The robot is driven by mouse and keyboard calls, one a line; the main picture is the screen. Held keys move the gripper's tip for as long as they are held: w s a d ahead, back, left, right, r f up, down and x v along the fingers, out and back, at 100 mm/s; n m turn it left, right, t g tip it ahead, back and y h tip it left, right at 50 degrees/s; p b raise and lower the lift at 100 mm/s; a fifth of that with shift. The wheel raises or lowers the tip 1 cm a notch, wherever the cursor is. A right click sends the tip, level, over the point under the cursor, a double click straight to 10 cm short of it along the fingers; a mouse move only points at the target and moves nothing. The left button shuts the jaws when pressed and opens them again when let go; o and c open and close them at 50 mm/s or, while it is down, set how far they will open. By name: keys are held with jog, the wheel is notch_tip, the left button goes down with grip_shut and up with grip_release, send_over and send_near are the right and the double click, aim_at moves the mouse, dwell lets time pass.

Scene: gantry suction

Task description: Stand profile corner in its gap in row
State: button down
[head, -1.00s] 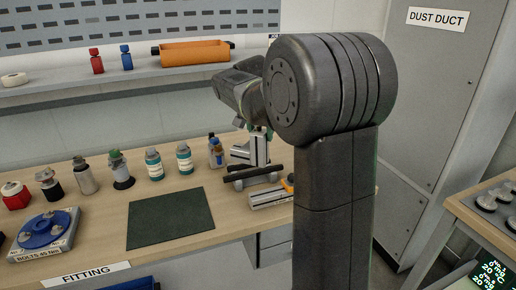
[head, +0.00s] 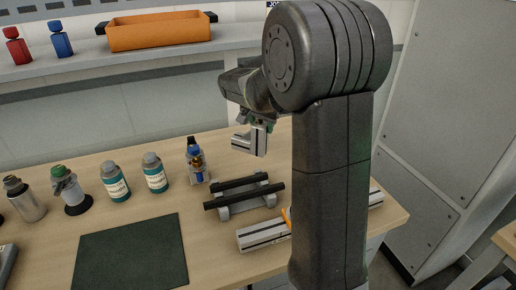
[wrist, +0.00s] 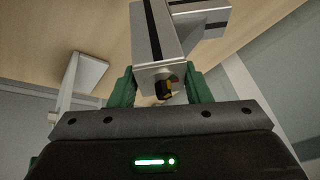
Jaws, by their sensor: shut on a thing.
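The profile corner (head: 252,140) is a silver-grey L-shaped piece of slotted aluminium. My gripper (head: 260,120) is shut on it and holds it up behind the black-barred rack, its short arm pointing left. In the wrist view the profile corner (wrist: 158,38) stands out between the green fingers of my gripper (wrist: 160,84), with a dark slot along it. Bottles form a row at the back of the bench: a grey one (head: 27,201), a green-capped one (head: 68,190), two teal-labelled ones (head: 115,182) (head: 155,174) and a small blue-capped bottle group (head: 197,168).
The rack with two dark bars (head: 245,194) stands in front of the held piece. A silver profile block (head: 262,233) lies nearer. A dark green mat (head: 132,254) lies left of it. An orange bin (head: 160,32) sits on the shelf. My arm hides the bench's right part.

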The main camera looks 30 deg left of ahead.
aim_at(261, 141)
jog(key=shift+f, duration=3.25)
jog(key=c, duration=0.7)
grip_release()
jog(key=shift+c, duration=0.2)
jog(key=v, duration=1.2)
